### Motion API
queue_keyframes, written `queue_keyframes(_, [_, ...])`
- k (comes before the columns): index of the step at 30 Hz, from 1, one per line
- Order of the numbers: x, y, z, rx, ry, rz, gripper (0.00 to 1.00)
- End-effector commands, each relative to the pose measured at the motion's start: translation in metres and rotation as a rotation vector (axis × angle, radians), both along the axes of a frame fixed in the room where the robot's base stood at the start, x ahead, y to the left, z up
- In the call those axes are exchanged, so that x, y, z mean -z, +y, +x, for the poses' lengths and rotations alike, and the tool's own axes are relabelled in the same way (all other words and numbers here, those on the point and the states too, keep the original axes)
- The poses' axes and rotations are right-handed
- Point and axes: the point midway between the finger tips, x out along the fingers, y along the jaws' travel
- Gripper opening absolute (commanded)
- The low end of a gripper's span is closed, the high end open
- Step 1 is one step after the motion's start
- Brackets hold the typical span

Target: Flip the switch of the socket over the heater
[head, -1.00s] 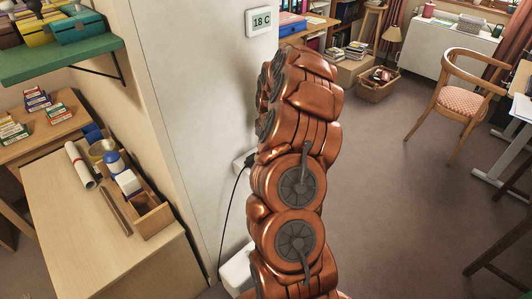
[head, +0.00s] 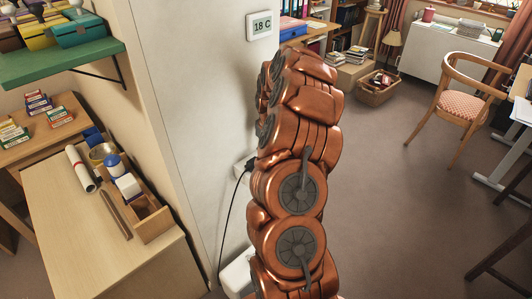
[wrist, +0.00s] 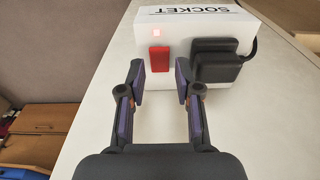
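The white socket box (wrist: 178,33) is on the pale wall, with the word SOCKET on its upper face. Its red switch (wrist: 159,60) is on the front, under a small lit red lamp (wrist: 157,33). A black plug (wrist: 214,64) sits to the right of the switch. My gripper (wrist: 160,80) is open and empty, with the switch in line with the gap between its fingertips. In the head view the socket (head: 241,162) is partly hidden by my arm. A white unit (head: 237,272), perhaps the heater, shows below it, partly hidden.
A black cable (head: 227,213) hangs down from the plug along the wall. A wall display (head: 259,25) reads 18 C. A wooden desk (head: 75,225) with a small organiser stands at left, under a green shelf (head: 60,61). The floor to the right is open as far as a chair (head: 463,98).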

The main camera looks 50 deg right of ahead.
Motion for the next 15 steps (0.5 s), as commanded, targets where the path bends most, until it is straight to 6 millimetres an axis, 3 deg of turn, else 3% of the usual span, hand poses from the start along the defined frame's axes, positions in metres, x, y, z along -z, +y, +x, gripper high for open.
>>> queue_keyframes(9, [-0.061, -0.001, -0.005, 0.001, -0.007, -0.004, 0.33])
queue_keyframes(15, [-0.091, -0.001, -0.008, 0.001, -0.005, -0.004, 0.33])
